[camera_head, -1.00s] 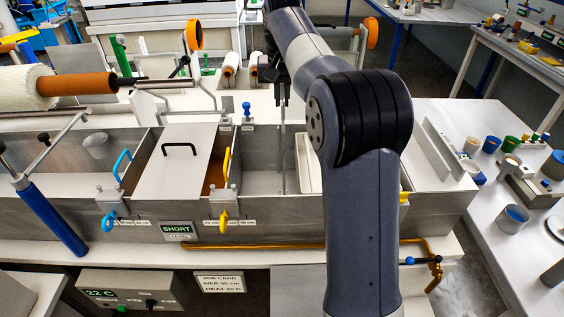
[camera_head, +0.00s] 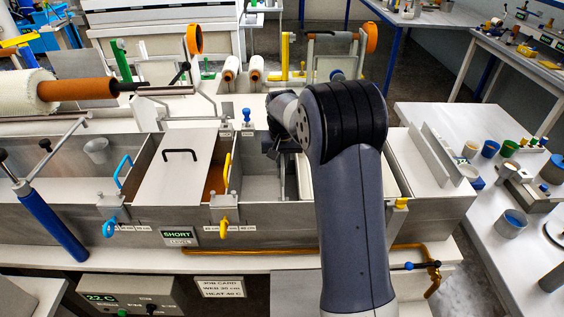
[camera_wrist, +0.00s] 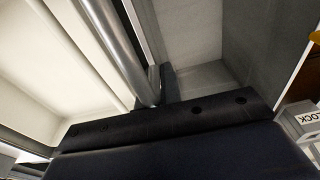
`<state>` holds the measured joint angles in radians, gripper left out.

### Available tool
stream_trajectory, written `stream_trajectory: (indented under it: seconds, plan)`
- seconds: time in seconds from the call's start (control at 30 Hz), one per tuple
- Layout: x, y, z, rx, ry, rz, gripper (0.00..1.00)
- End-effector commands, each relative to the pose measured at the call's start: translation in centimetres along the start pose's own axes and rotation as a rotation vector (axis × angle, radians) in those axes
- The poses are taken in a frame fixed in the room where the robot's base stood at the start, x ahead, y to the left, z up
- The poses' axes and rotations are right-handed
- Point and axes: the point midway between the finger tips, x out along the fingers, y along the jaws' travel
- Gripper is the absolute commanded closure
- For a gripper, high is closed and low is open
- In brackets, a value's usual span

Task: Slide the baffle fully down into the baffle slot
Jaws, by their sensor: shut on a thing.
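My gripper (camera_head: 274,146) is low over the tank (camera_head: 262,188), right of the yellow-handled divider, partly hidden by my arm. It is shut on a narrow grey metal piece, which I take as the baffle (camera_head: 282,180). The baffle stands about upright below the jaws, inside the tank. Its lower end and the slot cannot be made out, so I cannot tell how deep it sits. In the wrist view a grey metal bar (camera_wrist: 122,50) runs down to the dark gripper body, beside a pale tray; the fingertips are hidden.
A grey lid (camera_head: 178,168) with a black handle covers the compartment to the left. A yellow handle (camera_head: 227,170) and a blue handle (camera_head: 122,168) stand along the tank. A white tray (camera_head: 304,176) is close to the right of the gripper.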

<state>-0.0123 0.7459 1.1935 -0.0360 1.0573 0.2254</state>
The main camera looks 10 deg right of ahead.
Motion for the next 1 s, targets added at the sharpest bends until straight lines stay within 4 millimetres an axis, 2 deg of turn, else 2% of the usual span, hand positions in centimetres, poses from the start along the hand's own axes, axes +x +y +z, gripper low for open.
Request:
stream_trajectory:
  seconds: [0.1,0.33,0.37,0.63,0.87,1.0]
  plan:
    - [0.89,-0.01,0.02,0.000,0.005,-0.001,1.00]
    - [1.04,-0.01,0.02,0.000,0.006,-0.001,1.00]
    - [1.16,0.00,0.10,0.000,0.004,0.000,0.92]
    - [1.14,0.00,0.13,0.000,0.002,0.000,0.70]
    - [1.11,0.00,0.14,0.000,0.002,0.000,0.70]
    - [0.25,-0.02,0.08,0.000,0.004,-0.001,0.70]
